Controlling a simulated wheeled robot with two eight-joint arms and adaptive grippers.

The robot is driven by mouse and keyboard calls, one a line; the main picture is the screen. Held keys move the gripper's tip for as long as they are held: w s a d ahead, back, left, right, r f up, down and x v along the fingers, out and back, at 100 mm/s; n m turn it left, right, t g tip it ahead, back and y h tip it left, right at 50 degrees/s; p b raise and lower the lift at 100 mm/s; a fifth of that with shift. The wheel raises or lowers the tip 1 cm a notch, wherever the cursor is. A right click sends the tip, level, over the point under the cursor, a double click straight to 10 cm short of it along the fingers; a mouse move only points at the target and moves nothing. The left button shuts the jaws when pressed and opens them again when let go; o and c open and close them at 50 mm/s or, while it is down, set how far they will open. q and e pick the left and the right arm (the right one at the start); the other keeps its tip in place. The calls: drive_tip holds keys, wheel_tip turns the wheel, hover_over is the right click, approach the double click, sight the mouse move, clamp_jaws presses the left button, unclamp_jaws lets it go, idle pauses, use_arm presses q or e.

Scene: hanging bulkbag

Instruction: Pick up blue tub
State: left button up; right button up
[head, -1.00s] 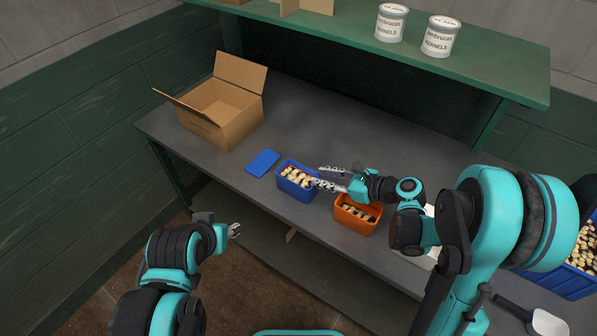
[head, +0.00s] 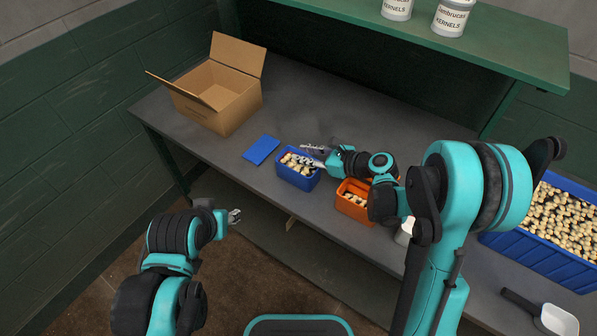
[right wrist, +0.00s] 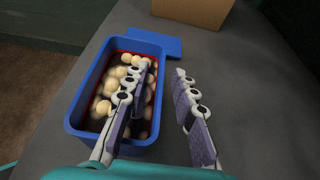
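The blue tub (head: 296,183), filled with pale kernels, stands on the grey bench, left of the orange tub. It also shows in the right wrist view (right wrist: 73,117). My right gripper (head: 307,156) is open at the blue tub's right side. In the right wrist view its fingers (right wrist: 162,74) straddle the tub's right wall, one finger over the kernels inside and one outside. A gap shows between the outer finger and the wall. My left gripper (head: 235,216) hangs in front of the bench, away from the tub; its finger state is too small to tell.
A flat blue lid (head: 261,150) lies just left of the tub. The orange tub (head: 355,209) stands close on the right. An open cardboard box (head: 215,100) is at the back left. A large blue bin (head: 545,255) of kernels and a scoop (head: 555,320) are at the right.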

clamp_jaws()
